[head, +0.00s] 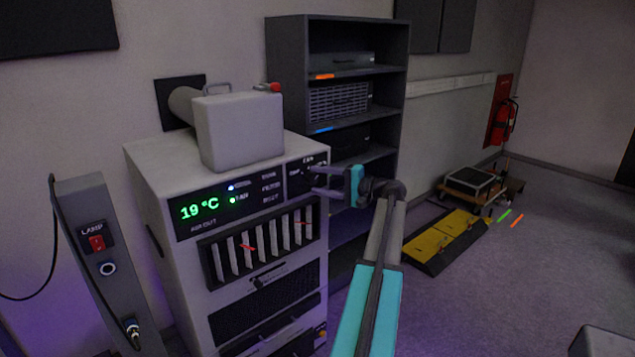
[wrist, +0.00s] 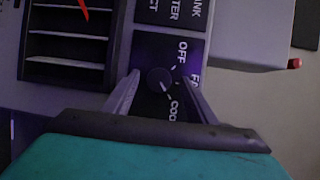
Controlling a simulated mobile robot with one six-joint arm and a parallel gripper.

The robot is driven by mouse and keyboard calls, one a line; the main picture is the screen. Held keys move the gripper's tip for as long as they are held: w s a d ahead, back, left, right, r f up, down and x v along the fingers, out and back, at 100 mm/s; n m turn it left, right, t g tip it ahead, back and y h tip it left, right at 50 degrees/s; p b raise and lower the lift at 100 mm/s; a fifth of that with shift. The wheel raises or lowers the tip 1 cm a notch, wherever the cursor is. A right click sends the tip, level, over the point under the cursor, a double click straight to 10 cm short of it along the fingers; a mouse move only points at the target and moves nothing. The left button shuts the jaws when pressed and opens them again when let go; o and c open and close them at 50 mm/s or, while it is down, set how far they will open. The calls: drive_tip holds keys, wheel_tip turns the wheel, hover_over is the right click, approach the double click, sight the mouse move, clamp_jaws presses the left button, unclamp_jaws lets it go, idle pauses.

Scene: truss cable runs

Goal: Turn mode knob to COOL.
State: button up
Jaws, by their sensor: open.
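The mode knob (wrist: 159,79) is a small dark round knob on a dark panel of the cabinet unit (head: 190,168). In the wrist view the labels OFF, a partly covered one starting with F, and COOL sit around its right side. A short pale mark shows at the knob's lower right edge; I cannot tell surely which label it points to. My gripper (wrist: 160,76) is open, with one finger on each side of the knob. Gaps show between fingers and knob. In the head view my gripper (head: 318,180) is at the panel's right edge, and the knob is hard to make out.
The unit's green display (head: 200,208) reads 19 °C, above a slatted vent (head: 262,243). A dark shelf rack (head: 286,62) stands close behind the unit. A lamp post (head: 97,225) with a red switch stands at left.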

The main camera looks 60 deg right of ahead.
drive_tip(key=s+d+b, duration=0.1)
drive_tip(key=s+b, duration=0.1)
drive_tip(key=s, duration=1.1)
drive_tip(key=shift+r, duration=0.45)
